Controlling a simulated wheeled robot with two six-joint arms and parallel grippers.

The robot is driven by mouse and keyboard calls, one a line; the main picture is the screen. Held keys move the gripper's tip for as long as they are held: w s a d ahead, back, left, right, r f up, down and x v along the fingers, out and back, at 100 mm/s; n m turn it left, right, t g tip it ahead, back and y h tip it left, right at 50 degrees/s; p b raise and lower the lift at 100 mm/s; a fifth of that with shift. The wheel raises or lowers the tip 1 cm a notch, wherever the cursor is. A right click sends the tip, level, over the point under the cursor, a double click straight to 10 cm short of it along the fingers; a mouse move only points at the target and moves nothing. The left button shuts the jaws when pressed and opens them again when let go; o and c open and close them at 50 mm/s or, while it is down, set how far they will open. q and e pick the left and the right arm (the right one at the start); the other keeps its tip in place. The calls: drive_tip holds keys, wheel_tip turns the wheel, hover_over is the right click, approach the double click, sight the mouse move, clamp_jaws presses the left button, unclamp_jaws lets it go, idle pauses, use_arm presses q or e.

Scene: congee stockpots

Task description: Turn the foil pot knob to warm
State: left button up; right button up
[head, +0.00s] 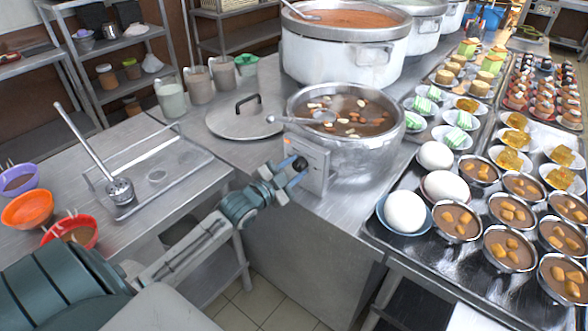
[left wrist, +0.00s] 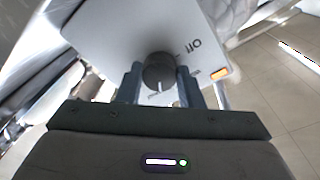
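The foil pot (head: 362,152) is a shiny silver pot of brown soup with pale pieces, at the centre of the head view. Its white control box (head: 315,165) faces me. In the left wrist view the dark round knob (left wrist: 159,72) has a pale pointer mark toward the bottom of the picture. The word "Off" is printed to its upper right, and an orange light (left wrist: 220,73) shows at the box edge. My left gripper (head: 299,164) has its fingers on both sides of the knob, seemingly touching it. My right gripper is not in view.
A lid (head: 243,122) lies left of the pot, and a ladle rests in the pot. Large stockpots (head: 345,55) stand behind. Filled bowls and eggs (head: 405,211) crowd the right. A steel tray (head: 150,165) with a long-handled tool is at the left.

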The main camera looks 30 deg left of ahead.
use_arm(q)
drive_tip(key=shift+c, duration=1.4)
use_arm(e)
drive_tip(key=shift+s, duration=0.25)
use_arm(q)
drive_tip(key=shift+r+n+p, duration=0.1)
drive_tip(key=shift+n+p, duration=0.7)
drive_tip(key=shift+n, duration=0.3)
drive_tip(key=n+p, duration=0.2)
drive_tip(key=n, duration=0.2)
drive_tip(key=shift+n, duration=0.3)
drive_tip(key=n+p, duration=0.1)
drive_tip(key=n, duration=0.2)
drive_tip(key=shift+n+t+p, duration=0.3)
drive_tip(key=shift+n, duration=0.1)
drive_tip(key=shift+n+y, duration=0.3)
drive_tip(key=shift+n, duration=0.3)
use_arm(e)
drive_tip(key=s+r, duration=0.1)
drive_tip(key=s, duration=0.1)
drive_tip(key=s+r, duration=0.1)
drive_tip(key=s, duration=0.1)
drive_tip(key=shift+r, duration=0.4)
use_arm(q)
drive_tip(key=shift+f+n, duration=0.2)
drive_tip(key=shift+n, duration=0.1)
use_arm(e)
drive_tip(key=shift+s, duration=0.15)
